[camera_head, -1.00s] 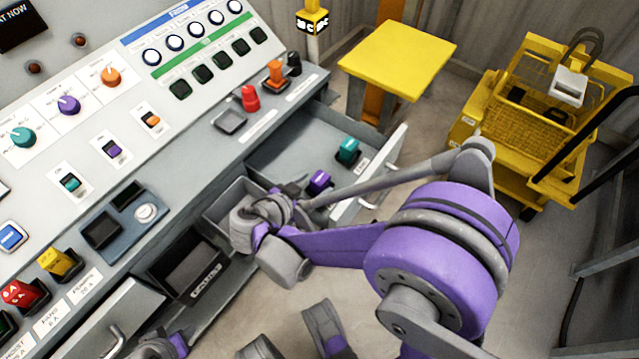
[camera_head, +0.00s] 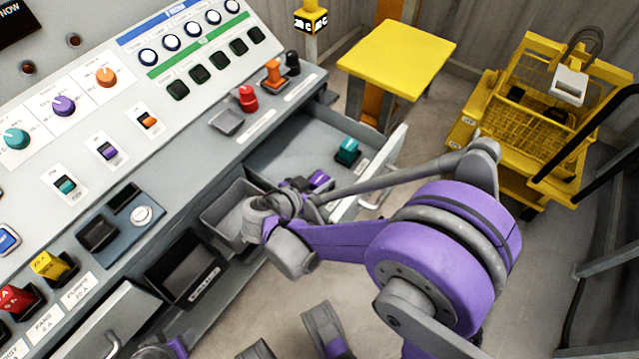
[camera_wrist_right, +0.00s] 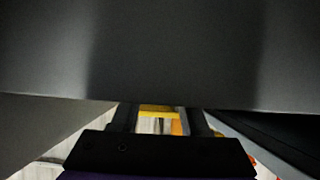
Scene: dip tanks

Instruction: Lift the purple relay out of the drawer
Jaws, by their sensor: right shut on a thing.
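The purple relay (camera_head: 320,179) is at the open drawer (camera_head: 287,152) in the head view, right against my right gripper (camera_head: 305,185). The gripper is shut on it, and the fingers and wrist hide part of it. I cannot tell whether the relay is clear of the drawer floor. The right wrist view is mostly filled by dark grey surfaces close to the camera, and the relay cannot be made out clearly there.
A teal relay (camera_head: 347,150) stands in the drawer near its front. A grey open bin (camera_head: 222,215) is left of my right wrist. The sloped control panel (camera_head: 95,120) borders the drawer. A yellow table (camera_head: 397,58) and yellow cart (camera_head: 505,130) stand beyond.

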